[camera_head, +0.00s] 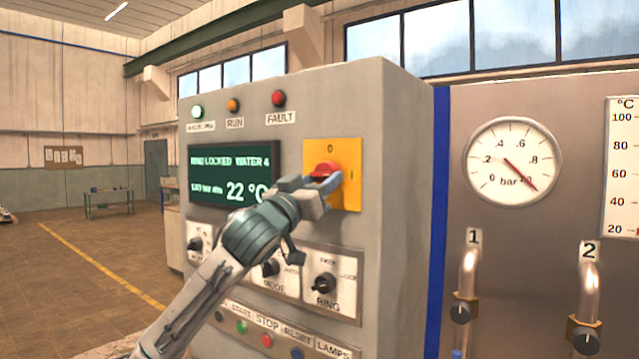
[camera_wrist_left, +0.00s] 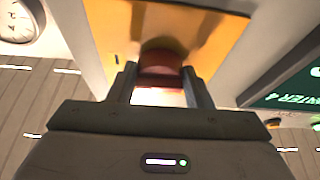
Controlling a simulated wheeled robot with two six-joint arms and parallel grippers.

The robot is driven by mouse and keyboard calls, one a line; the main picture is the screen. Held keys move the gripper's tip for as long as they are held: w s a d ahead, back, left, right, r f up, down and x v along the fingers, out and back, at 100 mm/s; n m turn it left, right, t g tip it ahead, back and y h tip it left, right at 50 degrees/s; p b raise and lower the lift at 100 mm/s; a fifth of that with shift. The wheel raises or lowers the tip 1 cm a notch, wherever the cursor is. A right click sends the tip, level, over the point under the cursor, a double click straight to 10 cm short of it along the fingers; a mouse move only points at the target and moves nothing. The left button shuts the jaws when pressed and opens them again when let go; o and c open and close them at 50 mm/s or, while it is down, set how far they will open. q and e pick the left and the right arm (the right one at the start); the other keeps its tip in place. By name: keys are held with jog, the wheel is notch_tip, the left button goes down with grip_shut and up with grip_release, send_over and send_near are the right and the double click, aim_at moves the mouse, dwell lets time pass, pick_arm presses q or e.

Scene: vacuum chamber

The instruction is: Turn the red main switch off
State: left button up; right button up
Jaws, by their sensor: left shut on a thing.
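The red main switch (camera_head: 324,170) is a round red knob on a yellow plate (camera_head: 347,158) on the front of the grey control cabinet. The plate carries an O mark at the top and an I mark at the right. My left gripper (camera_head: 334,188) is at the knob and shut on it. In the left wrist view the two fingers (camera_wrist_left: 158,88) stand on either side of the red knob (camera_wrist_left: 162,62), with the yellow plate (camera_wrist_left: 205,40) behind. The gripper partly hides the knob, so I cannot tell its exact angle. My right gripper is not in view.
Below are black selector knobs, including the RING knob (camera_head: 326,284), and a row of push buttons. A pressure gauge (camera_head: 514,160) and two valves (camera_head: 462,312) are at the right. Open floor lies left.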

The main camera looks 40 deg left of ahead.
pick_arm(q)
jog(key=n+y, duration=0.1)
jog(key=n, duration=0.1)
jog(key=n+y+b, duration=0.1)
jog(key=n, duration=0.2)
jog(key=n+g+y+b, duration=0.1)
jog(key=n, duration=0.1)
jog(key=shift+d+r+n+y, duration=0.1)
jog(key=shift+d+n+y, duration=0.2)
jog(key=shift+d+n, duration=0.1)
jog(key=n+g+y+b, duration=0.1)
jog(key=n, duration=0.2)
jog(key=n+g+y+b, duration=0.1)
jog(key=n, duration=0.2)
jog(key=shift+d+r+b, duration=0.15)
jog(key=shift+b, duration=0.15)
jog(key=n+g+b, duration=0.1)
jog(key=n+b, duration=0.1)
jog(key=n, duration=0.2)
jog(key=shift+r+g+y, duration=0.1)
jog(key=shift+g+y, duration=0.3)
jog(key=n+b, duration=0.1)
jog(key=n+g+b, duration=0.1)
jog(key=shift+d+r+n, duration=0.1)
jog(key=shift+r+n, duration=0.1)
jog(key=shift+n, duration=0.2)
jog(key=shift+r+n+g+b, duration=0.1)
jog(key=shift+n+g+b, duration=0.2)
jog(key=shift+n+b, duration=0.35)
jog(key=o, duration=1)
